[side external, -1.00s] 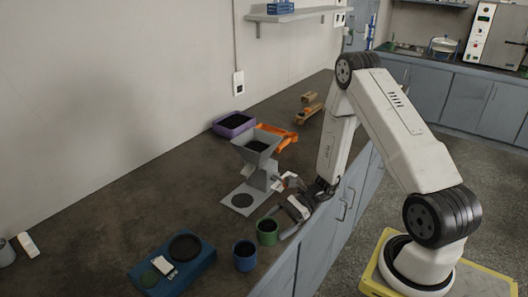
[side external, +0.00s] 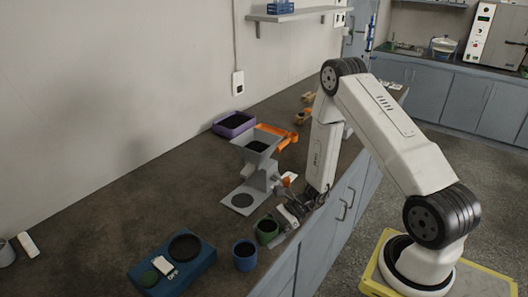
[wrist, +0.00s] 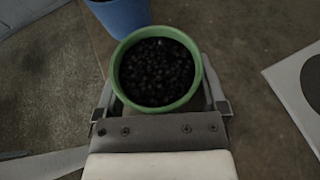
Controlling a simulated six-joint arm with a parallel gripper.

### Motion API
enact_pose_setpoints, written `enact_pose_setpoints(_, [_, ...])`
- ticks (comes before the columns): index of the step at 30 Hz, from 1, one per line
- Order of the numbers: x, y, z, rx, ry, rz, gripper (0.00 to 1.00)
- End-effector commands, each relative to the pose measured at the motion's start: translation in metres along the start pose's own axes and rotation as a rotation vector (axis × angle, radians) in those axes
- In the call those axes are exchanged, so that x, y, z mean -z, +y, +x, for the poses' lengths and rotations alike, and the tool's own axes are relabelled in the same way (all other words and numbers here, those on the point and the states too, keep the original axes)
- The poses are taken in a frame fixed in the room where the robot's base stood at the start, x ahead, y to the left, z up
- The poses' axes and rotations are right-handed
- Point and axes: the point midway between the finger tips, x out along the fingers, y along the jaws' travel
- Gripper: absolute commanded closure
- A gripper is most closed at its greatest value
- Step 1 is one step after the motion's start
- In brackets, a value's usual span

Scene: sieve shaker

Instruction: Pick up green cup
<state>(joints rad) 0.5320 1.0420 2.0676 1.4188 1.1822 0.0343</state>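The green cup (side external: 267,230) stands upright near the front edge of the dark worktop, left of my gripper (side external: 281,218). In the wrist view the green cup (wrist: 115,75) is full of dark round grains. My gripper (wrist: 158,92) has one finger on each side of the cup. The fingers look spread, with a narrow gap on the right side, so the gripper is open around the cup. The fingertips are partly hidden beside the cup wall.
A blue cup (side external: 244,256) stands close beside the green cup. The grey sieve stand with a hopper (side external: 258,165) is just behind. A blue scale (side external: 190,272) lies to the left, a purple tray (side external: 233,125) farther back. The worktop's left middle is clear.

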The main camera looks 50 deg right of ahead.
Motion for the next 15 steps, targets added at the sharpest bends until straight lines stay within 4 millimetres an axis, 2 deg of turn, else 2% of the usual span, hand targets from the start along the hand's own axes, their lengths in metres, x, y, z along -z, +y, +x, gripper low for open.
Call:
enact_pose_setpoints(1, [0.0000,-0.0001,-0.0001,0.000,0.000,0.000,0.29])
enact_pose_setpoints(6, [-0.0001,-0.0001,-0.0001,0.000,0.000,0.000,0.83])
enact_pose_setpoints(7, [-0.0002,-0.0001,-0.0001,0.000,0.000,0.000,0.85])
enact_pose_setpoints(15, [-0.0009,-0.0002,-0.0004,0.000,0.000,-0.001,0.86])
